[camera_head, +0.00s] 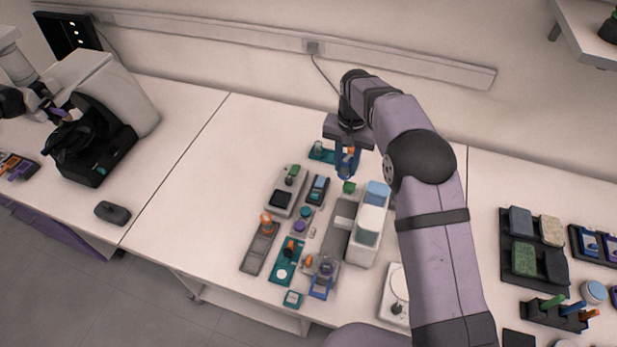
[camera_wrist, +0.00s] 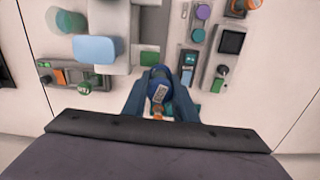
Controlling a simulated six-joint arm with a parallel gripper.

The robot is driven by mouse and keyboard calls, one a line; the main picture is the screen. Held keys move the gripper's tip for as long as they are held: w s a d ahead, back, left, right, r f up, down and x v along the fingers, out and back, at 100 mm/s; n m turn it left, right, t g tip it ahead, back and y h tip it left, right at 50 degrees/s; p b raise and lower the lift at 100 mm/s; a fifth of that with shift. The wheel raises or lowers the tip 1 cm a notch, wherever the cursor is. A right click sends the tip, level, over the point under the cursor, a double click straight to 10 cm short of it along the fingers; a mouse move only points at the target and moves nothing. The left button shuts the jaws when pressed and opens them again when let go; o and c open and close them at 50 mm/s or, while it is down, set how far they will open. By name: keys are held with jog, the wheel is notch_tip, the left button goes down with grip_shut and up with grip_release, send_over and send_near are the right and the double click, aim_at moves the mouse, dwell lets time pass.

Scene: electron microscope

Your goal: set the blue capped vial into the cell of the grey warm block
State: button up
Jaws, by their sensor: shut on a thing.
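My gripper (camera_head: 347,166) is shut on a blue capped vial and holds it above the bench, towards the back of the cluster of equipment. In the wrist view the blue round cap of the vial (camera_wrist: 160,88), with a pale label, shows between my two blue fingers (camera_wrist: 159,98). A grey block (camera_head: 281,198) with a dark panel and a green piece at its back end stands left of my gripper. The block also shows in the wrist view (camera_wrist: 218,57). It may be the warm block; I cannot tell for sure, and its cell is not clear.
A white machine with a blue panel (camera_head: 377,192) stands close, right of my gripper. A grey rack (camera_head: 261,247) and a teal tray (camera_head: 286,262) stand in front.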

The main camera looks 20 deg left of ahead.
jog(key=w+d+f, duration=0.1)
jog(key=w+d, duration=0.1)
jog(key=d, duration=0.6)
jog(key=w+d+f+m, duration=0.1)
jog(key=w+d+f, duration=0.1)
jog(key=d, duration=0.6)
jog(key=w+d+f+m, duration=0.1)
jog(key=w+d+f, duration=0.1)
jog(key=d, duration=0.6)
jog(key=shift+w+d+f, duration=0.25)
jog(key=shift+w, duration=0.65)
jog(key=shift+f, duration=0.15)
jog(key=shift+f+b, duration=1.95)
jog(key=shift+f, duration=1)
jog(key=shift+f+b, duration=0.45)
jog(key=shift+b, duration=0.1)
jog(key=o, duration=1.5)
jog(key=shift+o, duration=0.2)
